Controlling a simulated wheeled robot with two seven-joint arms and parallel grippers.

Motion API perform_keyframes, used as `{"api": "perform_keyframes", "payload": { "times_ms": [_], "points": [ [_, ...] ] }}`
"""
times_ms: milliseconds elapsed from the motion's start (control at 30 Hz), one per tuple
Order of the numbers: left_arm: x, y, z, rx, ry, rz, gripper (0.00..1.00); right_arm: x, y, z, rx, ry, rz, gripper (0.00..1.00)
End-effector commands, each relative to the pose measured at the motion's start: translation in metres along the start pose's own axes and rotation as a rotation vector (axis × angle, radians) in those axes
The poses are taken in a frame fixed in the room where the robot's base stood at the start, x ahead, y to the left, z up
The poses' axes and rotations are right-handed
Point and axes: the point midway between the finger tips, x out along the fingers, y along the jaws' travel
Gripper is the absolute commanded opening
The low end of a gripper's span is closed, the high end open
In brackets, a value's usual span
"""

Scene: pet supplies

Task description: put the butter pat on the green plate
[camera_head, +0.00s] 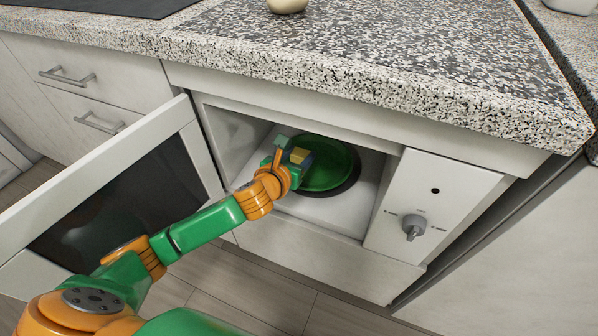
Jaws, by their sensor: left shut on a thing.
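A green plate (338,172) lies on a dark round turntable inside the open microwave. My left arm reaches in from the left, and my left gripper (294,153) is over the left part of the plate. It is shut on the small yellow butter pat (299,156). The gripper and wrist hide the plate's left part, and I cannot tell whether the butter pat touches the plate. My right gripper is not in view.
The microwave door (120,190) stands open to the left, near my arm. A control panel with a knob (413,227) is right of the opening. The speckled counter (380,50) overhangs it, with a pale round object (287,5) at the back.

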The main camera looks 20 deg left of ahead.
Motion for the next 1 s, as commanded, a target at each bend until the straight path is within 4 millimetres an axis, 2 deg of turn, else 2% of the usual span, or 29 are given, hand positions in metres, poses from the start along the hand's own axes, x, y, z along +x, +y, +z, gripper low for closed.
{"api": "perform_keyframes", "payload": {
  "times_ms": [33, 200, 333, 600, 867, 900, 1000],
  "points": [
    [0.01, 0.004, -0.01, -0.001, 0.0, 0.002, 0.0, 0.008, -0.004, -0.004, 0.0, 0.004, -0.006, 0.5],
    [0.03, 0.012, -0.023, -0.001, 0.001, 0.001, 0.0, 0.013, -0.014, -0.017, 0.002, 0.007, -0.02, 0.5],
    [0.038, 0.011, -0.045, -0.001, 0.001, -0.001, 0.0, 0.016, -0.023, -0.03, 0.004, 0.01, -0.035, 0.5],
    [0.037, 0.011, -0.044, 0.001, 0.0, -0.001, 0.0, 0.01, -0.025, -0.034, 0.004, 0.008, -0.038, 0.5],
    [0.04, 0.011, -0.052, 0.003, 0.001, -0.001, 0.0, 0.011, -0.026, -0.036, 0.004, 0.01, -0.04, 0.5],
    [0.04, 0.011, -0.051, 0.002, 0.0, -0.001, 0.64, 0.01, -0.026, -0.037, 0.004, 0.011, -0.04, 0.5],
    [0.04, 0.011, -0.051, 0.002, 0.0, -0.001, 0.66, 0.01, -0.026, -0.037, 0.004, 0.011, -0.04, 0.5]
  ]
}}
